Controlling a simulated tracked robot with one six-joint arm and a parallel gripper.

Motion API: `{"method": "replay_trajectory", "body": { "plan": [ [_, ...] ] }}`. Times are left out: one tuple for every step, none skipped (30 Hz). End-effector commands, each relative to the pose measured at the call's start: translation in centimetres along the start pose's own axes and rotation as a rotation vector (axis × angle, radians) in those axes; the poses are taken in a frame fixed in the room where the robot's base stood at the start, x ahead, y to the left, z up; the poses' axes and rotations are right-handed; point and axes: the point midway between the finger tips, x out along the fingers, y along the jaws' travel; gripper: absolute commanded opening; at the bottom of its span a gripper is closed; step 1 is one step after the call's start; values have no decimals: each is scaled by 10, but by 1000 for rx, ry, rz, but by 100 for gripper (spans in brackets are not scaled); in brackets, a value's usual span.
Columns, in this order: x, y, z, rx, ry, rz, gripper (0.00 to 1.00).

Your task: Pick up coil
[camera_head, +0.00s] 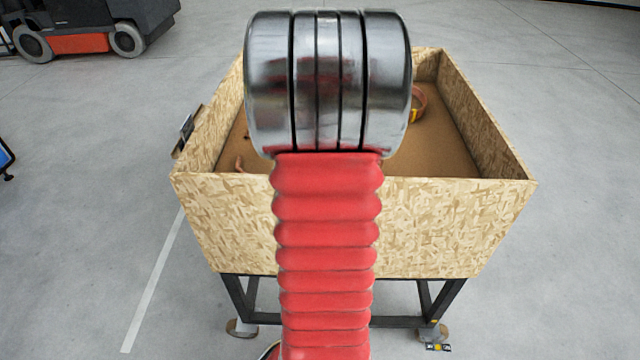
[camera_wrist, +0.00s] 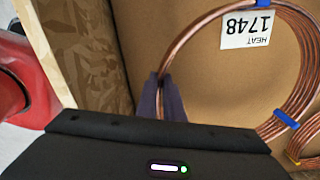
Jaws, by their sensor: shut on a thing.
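A copper tube coil (camera_wrist: 306,104) lies in the wrist view as a wide ring of thin strands, with blue bands and a white tag (camera_wrist: 246,29) reading HEAT 1748, seen upside down. My gripper (camera_wrist: 165,82) is shut on the left side of this ring, with its dark fingers around the tube. The lower part of the coil is hidden behind my gripper body. In the head view my arm hides the gripper and much of the box interior.
A chipboard box (camera_head: 350,225) with a brown floor stands on a dark frame. Its wall (camera_wrist: 85,45) is close left of my gripper. Copper tubing with a yellow mark (camera_head: 419,103) shows at the right inside. A forklift (camera_head: 85,30) stands at the back left.

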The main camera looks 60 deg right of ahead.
Motion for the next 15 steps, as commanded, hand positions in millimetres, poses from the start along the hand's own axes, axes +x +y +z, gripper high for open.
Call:
{"method": "replay_trajectory", "body": {
  "plan": [
    [-11,-2,0,0,-2,-7,0],
    [-16,-1,0,0,-2,-6,0],
    [-23,-2,0,0,-2,-8,0],
    [-28,-2,0,0,-2,-7,0],
    [-33,-2,0,0,-2,-7,0],
    [-39,-1,0,0,-2,-6,0],
    [-43,-1,0,0,-1,-5,0],
    [-47,-2,0,0,-2,-6,0],
    [-51,-1,0,0,-1,-5,0],
    [-54,-1,0,0,-1,-5,0],
    [-56,-1,0,0,-1,-5,0],
    [-58,-1,0,0,-1,-5,0],
    [-60,-1,0,0,-1,-5,0],
    [-61,-1,0,0,-1,-4,0],
    [-62,-1,0,0,-1,-4,0]
  ]
}}
